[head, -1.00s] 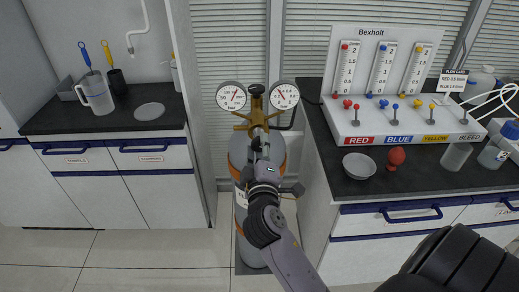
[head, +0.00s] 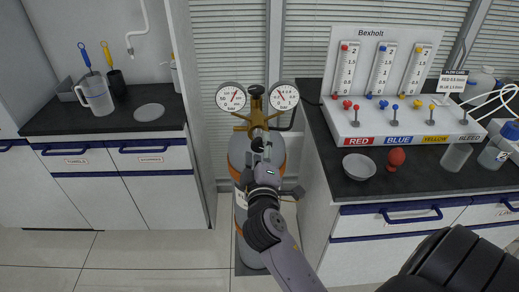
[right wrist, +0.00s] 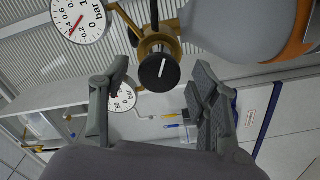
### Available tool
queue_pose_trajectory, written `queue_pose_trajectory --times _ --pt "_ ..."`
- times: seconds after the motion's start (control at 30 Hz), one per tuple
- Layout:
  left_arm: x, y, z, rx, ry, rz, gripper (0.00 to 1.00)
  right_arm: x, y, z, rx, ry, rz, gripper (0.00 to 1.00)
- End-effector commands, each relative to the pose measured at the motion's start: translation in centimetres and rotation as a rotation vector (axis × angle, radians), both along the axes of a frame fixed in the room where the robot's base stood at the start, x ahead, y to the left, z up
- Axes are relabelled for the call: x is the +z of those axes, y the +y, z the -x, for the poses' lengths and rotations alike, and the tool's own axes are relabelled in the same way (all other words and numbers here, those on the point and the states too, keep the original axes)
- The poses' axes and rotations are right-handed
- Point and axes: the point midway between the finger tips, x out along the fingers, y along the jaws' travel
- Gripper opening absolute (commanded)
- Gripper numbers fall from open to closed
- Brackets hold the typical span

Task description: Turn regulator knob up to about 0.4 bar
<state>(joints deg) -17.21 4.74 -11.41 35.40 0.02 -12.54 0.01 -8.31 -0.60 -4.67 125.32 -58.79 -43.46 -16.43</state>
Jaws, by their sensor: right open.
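The regulator (head: 257,122) sits on top of a grey gas cylinder with an orange band (head: 240,152). Its round black knob with a white line (right wrist: 158,68) faces the camera in the right wrist view. A left gauge (head: 231,97) and a right gauge (head: 284,96) flank it. One gauge (right wrist: 80,18) shows a red needle at upper left in the wrist view; I cannot read its exact value. My right gripper (head: 262,148) is open in front of the regulator. In the wrist view its fingers (right wrist: 160,72) stand apart on either side of the knob, which appears untouched.
The left counter (head: 120,122) holds a jug (head: 96,95). The right counter (head: 340,175) carries a Bexholt flowmeter panel (head: 385,62), a bowl (head: 359,167) and a red bulb (head: 396,158). Both counters flank the cylinder.

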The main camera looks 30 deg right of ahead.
Motion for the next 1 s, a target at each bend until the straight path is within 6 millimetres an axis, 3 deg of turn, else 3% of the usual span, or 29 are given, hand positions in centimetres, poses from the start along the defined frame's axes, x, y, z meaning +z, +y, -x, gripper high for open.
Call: queue_pose_trajectory --times 0.43,1.0 --pt "0.0 -0.2 -0.1 0.0 -0.002 0.002 0.4 -0.1 3.3 5.5 -0.001 0.003 -0.003 0.56" --pt "0.0 -0.3 -0.1 0.0 -0.001 0.003 0.4 0.0 3.7 6.0 0.0 0.001 -0.001 0.56"
